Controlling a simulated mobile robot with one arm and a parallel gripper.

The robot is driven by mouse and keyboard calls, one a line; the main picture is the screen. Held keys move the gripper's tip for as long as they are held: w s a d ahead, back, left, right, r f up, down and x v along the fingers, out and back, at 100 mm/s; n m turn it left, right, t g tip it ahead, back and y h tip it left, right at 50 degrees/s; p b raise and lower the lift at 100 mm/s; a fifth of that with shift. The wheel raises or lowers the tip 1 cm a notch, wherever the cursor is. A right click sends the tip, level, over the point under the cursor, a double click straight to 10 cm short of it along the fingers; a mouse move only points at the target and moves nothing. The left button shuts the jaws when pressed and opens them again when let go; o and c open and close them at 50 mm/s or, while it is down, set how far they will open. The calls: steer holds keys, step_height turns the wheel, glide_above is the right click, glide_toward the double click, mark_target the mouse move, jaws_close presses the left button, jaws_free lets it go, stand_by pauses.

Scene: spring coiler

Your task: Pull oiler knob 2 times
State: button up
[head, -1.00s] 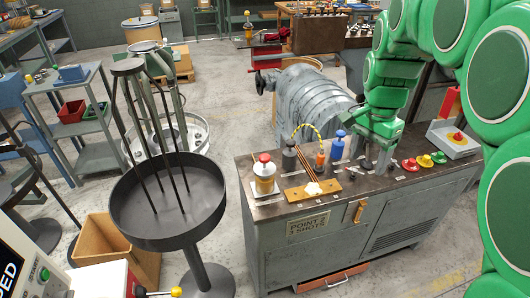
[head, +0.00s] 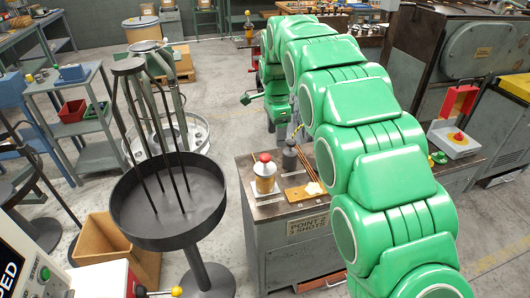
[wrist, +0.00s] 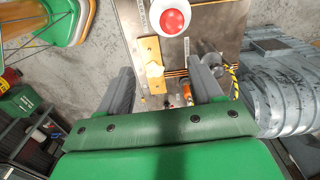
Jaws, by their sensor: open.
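The oiler (head: 264,178), a jar of amber liquid with a white band, stands upright at the left end of the grey machine top. Its red knob (head: 265,158) is on top. In the wrist view the red knob (wrist: 173,20) shows from above inside a white round rim, near the top edge. My gripper (wrist: 160,66) is open, its two dark fingers spread wide with nothing held between them. The knob lies beyond the fingertips, apart from them.
A wooden block (head: 305,191) with a pale lump and a dark bottle (head: 289,156) stand right of the oiler. A round black tray stand (head: 165,205) is to the left. The ribbed grey motor (wrist: 280,95) shows at the right in the wrist view.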

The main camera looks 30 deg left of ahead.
mark_target(265, 155)
steer(key=a, duration=0.1)
steer(key=a+f, duration=0.1)
steer(key=a, duration=0.1)
steer(key=shift+s+a+f, duration=0.2)
steer(key=shift+a+f, duration=0.1)
steer(key=shift+a, duration=0.05)
steer(key=shift+f, duration=3.85)
